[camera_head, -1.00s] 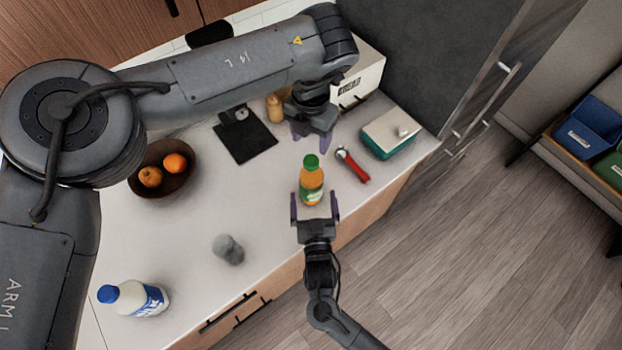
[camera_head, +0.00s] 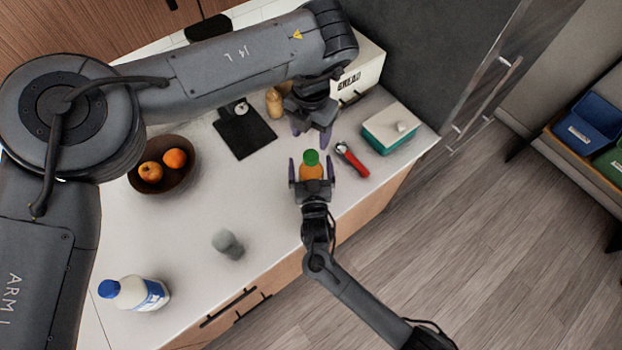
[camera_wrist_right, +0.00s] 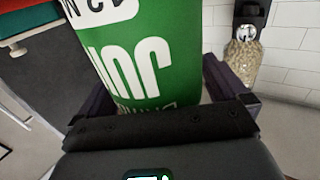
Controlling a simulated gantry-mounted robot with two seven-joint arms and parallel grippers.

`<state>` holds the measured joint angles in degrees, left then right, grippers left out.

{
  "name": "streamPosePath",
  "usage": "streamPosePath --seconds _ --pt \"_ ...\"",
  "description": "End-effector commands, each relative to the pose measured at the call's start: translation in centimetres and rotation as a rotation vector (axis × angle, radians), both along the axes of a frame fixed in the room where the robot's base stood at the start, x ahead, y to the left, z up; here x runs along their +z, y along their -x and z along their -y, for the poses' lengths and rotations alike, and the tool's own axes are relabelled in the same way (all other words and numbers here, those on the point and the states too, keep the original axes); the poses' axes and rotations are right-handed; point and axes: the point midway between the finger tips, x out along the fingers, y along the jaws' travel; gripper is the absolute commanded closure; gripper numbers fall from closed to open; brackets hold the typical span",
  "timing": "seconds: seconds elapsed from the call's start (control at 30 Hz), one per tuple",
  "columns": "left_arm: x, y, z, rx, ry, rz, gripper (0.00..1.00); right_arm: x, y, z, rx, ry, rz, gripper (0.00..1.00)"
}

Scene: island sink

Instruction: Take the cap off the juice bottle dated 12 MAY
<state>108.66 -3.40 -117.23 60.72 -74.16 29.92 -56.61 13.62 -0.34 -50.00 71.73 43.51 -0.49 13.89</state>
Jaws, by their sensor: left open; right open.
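The juice bottle (camera_head: 312,173) stands upright on the counter, orange with a green cap (camera_head: 311,157). My right gripper (camera_head: 312,178) is open, with one finger on each side of the bottle. In the right wrist view the green label (camera_wrist_right: 150,55) fills the space between the fingers, with large white letters cut off; no date is readable. My left gripper (camera_head: 310,134) is open and empty, just behind the bottle and pointing down. Its fingers are apart from the cap.
A red-handled tool (camera_head: 352,160) lies right of the bottle, near a teal box with a white lid (camera_head: 390,128). A fruit bowl (camera_head: 163,187), a grey shaker (camera_head: 228,244) and a blue-capped bottle (camera_head: 135,294) are to the left.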

Motion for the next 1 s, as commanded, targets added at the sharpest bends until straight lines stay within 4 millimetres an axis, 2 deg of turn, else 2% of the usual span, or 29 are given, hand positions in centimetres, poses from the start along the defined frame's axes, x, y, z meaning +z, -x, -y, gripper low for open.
streamPosePath --seconds 0.07,0.1,0.73,0.87,1.0 --pt "-0.01 0.00 0.00 0.000 0.000 0.000 0.39 0.01 0.00 0.00 0.000 0.000 0.000 0.00" --pt "-0.01 0.00 0.00 0.000 0.000 0.000 0.39 0.01 0.01 0.00 0.000 0.000 0.000 0.03" --pt "0.00 0.00 0.00 -0.009 0.000 0.000 0.39 0.00 0.02 0.02 0.000 0.000 0.000 1.00" --pt "0.00 0.04 0.02 -0.069 0.001 -0.002 0.39 0.00 0.02 0.02 0.000 0.000 0.000 1.00" --pt "-0.01 0.18 0.35 -0.226 0.016 -0.009 0.39 0.00 0.02 0.02 0.000 0.000 0.000 1.00"
